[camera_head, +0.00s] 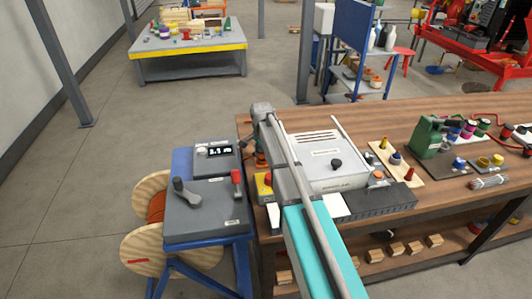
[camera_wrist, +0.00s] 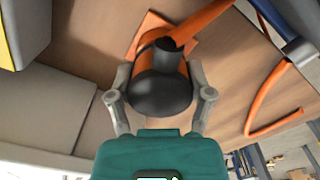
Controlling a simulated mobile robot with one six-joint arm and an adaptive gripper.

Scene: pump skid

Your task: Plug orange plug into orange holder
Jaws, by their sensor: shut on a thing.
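The orange plug (camera_wrist: 160,88) has a dark rounded body with an orange part behind it, and an orange cable (camera_wrist: 205,20) runs from it. In the wrist view my gripper (camera_wrist: 160,80) is shut on the plug, one finger on each side. An orange flat piece (camera_wrist: 148,24), which looks like the orange holder, lies on the wooden tabletop right behind the plug. The plug covers much of it, so I cannot tell whether they touch or the plug is seated. In the head view my arm hides most of this spot; a little orange (camera_head: 260,158) shows at the table's left end.
A yellow box (camera_head: 264,187) stands close by at the table's left edge. Grey control boxes (camera_head: 205,205) and a wooden cable reel (camera_head: 150,190) are left of the table. The cable loops beside my gripper.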

